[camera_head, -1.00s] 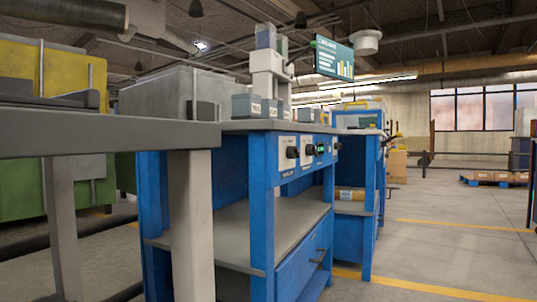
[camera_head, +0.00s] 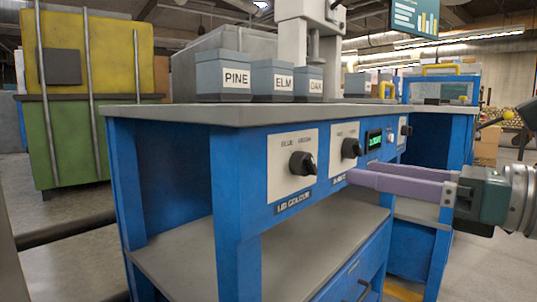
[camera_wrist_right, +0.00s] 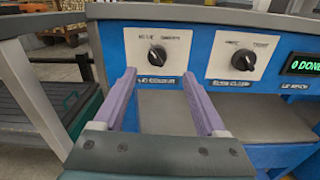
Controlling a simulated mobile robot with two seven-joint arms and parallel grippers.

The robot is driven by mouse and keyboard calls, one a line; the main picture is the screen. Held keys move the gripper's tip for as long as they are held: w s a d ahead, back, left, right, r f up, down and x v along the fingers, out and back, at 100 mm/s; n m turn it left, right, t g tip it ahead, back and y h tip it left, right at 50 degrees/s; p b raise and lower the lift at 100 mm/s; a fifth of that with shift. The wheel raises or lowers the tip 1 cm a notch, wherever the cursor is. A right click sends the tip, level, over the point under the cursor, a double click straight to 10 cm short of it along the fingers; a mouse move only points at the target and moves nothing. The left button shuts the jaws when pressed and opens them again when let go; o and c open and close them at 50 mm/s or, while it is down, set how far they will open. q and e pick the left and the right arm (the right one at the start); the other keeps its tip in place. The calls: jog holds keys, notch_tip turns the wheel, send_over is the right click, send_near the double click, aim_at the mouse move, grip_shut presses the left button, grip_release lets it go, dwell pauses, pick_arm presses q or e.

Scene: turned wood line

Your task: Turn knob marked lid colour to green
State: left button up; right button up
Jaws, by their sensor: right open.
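The lid colour knob (camera_head: 303,163) is a black rotary knob on a white plate on the blue bench front. Its plate reads blue on the left and green on the right, with a lid colour label below. It also shows in the right wrist view (camera_wrist_right: 157,56), ahead of the fingers and between them. I cannot surely tell which word its pointer faces. My right gripper (camera_head: 352,176) comes in from the right with its long lilac fingers. In the right wrist view the fingers (camera_wrist_right: 157,78) are apart and empty, short of the knob. My left gripper is not in view.
A second knob (camera_head: 351,148) sits right of the first, then a green display (camera_head: 374,140). Grey bins marked pine (camera_head: 222,77), elm (camera_head: 272,80) and oak (camera_head: 309,84) stand on the worktop (camera_head: 190,113), which overhangs the panel. A lower shelf (camera_head: 290,250) lies below.

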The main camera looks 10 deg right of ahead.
aim_at(315, 164)
jog(key=b+x, duration=0.1)
jog(key=x, duration=0.8)
jog(key=shift+s+a, duration=0.15)
jog(key=shift+a, duration=0.1)
jog(key=shift+c, duration=0.4)
grip_shut()
